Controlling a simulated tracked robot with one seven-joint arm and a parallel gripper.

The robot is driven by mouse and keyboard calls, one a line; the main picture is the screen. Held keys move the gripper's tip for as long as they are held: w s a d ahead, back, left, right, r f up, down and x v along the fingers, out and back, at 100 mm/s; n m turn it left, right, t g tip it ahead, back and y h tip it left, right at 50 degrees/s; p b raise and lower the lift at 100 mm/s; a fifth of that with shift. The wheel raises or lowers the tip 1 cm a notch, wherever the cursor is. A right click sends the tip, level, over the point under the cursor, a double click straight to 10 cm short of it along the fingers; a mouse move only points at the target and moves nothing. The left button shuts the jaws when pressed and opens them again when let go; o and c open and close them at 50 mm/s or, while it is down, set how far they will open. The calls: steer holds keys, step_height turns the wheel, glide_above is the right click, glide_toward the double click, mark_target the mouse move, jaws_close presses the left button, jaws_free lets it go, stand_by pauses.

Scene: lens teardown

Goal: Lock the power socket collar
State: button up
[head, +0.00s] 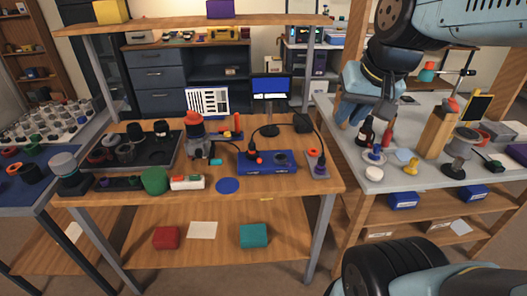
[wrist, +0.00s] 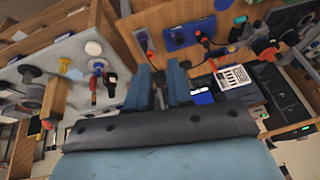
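A blue box (head: 266,168) lies on the right half of the wooden bench, with a round dark socket at its right and a red knob or plug with a cable at its left. The blue box also shows in the wrist view (wrist: 190,33). A small grey plate (head: 319,172) beside it carries an upright purple and orange part (head: 318,158). I cannot tell which part is the collar or whether it is locked. My gripper (head: 355,117) hangs over the left edge of the grey side table, apart from the box. Its two blue fingers (wrist: 160,90) are spread in the wrist view, nothing visible between them.
On the grey table, a dark bottle (head: 365,131) and several small tools stand close to my gripper.

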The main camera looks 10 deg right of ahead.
steer(key=w+a+f+m, duration=0.1)
steer(key=w, duration=0.1)
steer(key=w+f+m+g+y, duration=0.1)
steer(key=w, duration=0.1)
steer(key=w+a+f+m+y, duration=0.1)
steer(key=w, duration=0.1)
steer(key=shift+a+f+m+g, duration=0.1)
steer(key=shift+a+m+g, duration=0.2)
steer(key=shift+m+g, duration=0.1)
jaws_close()
steer(key=w+a+f+m+y, duration=0.1)
steer(key=w+f+m+y, duration=0.1)
steer(key=w+f+m, duration=0.5)
steer(key=w+a+f+m+g+y, duration=0.1)
steer(key=w+a+f+m+y, duration=0.1)
steer(key=w+f+m, duration=0.6)
steer(key=w+f, duration=0.4)
steer(key=shift+f+y, duration=0.3)
steer(key=shift+y, duration=0.1)
